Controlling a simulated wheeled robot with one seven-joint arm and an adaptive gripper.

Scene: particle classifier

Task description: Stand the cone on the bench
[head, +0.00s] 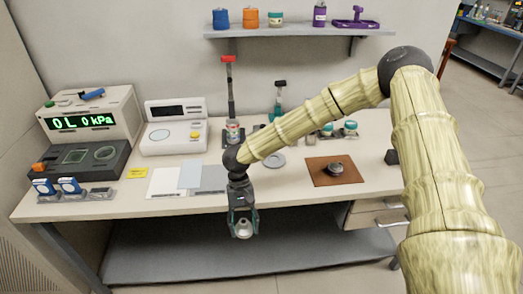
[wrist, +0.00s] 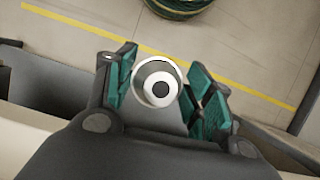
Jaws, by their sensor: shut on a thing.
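My gripper (head: 243,222) is shut on the cone (head: 243,230), a small pale grey-white piece, in the head view. They hang just in front of the bench's front edge, and the cone appears below the level of the bench top (head: 290,192). In the wrist view the cone (wrist: 141,73) sits between the teal finger pads of my gripper (wrist: 163,88). I look at it end-on there, with a white ring around a dark centre. The floor shows beyond it.
Flat sheets (head: 208,180) lie on the bench behind my gripper. A brown mat (head: 318,179) with a dark round object lies to the right. Instruments (head: 175,128) stand at the left and back. A lower grey shelf (head: 170,262) runs under the bench.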

